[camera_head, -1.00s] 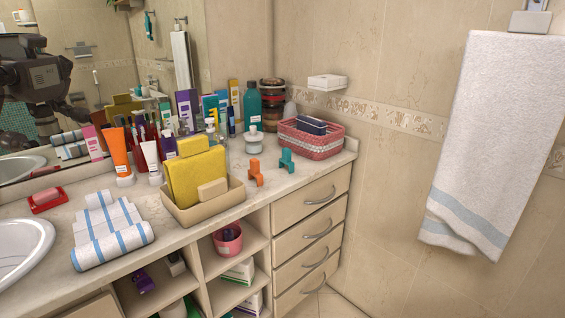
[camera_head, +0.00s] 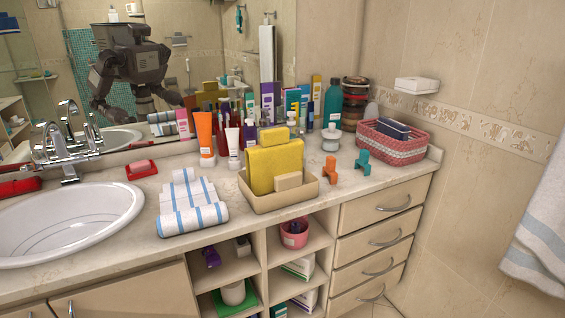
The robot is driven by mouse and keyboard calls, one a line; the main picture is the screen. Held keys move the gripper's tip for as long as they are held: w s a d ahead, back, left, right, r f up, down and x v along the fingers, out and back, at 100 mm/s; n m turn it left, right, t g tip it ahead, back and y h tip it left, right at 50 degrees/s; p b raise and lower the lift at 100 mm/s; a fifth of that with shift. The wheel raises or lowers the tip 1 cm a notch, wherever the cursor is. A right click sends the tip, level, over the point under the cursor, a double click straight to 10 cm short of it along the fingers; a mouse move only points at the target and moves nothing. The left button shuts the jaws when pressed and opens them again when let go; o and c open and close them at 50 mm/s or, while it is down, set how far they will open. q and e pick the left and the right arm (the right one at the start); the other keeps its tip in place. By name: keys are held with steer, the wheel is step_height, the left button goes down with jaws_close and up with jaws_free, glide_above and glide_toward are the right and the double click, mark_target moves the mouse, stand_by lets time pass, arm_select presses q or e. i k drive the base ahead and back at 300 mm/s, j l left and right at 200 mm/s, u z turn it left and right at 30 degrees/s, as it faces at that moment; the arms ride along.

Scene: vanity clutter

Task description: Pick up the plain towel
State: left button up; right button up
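A plain yellow folded towel (camera_head: 273,168) stands upright in a beige tray (camera_head: 264,203) on the counter, with a smaller yellow piece (camera_head: 274,134) on top and a small tan block (camera_head: 288,181) in front. A white towel with blue stripes (camera_head: 189,200), partly rolled, lies on the counter to the left of the tray. A hanging white towel with a blue stripe (camera_head: 543,235) is cut off at the right edge. Neither of my grippers shows directly. The mirror shows my reflection, but the state of the grippers cannot be made out there.
A white sink (camera_head: 60,225) with a faucet (camera_head: 62,143) is on the left. Tubes and bottles, including an orange tube (camera_head: 206,138), crowd behind the tray. A pink basket (camera_head: 392,142) and small orange (camera_head: 330,170) and teal (camera_head: 363,162) stands are to the right. Open shelves and drawers lie below.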

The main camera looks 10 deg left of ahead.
mark_target(277, 154)
steer(key=i+l, duration=0.5)
steer(key=i, duration=0.25)
steer(key=i+l+u, duration=0.6)
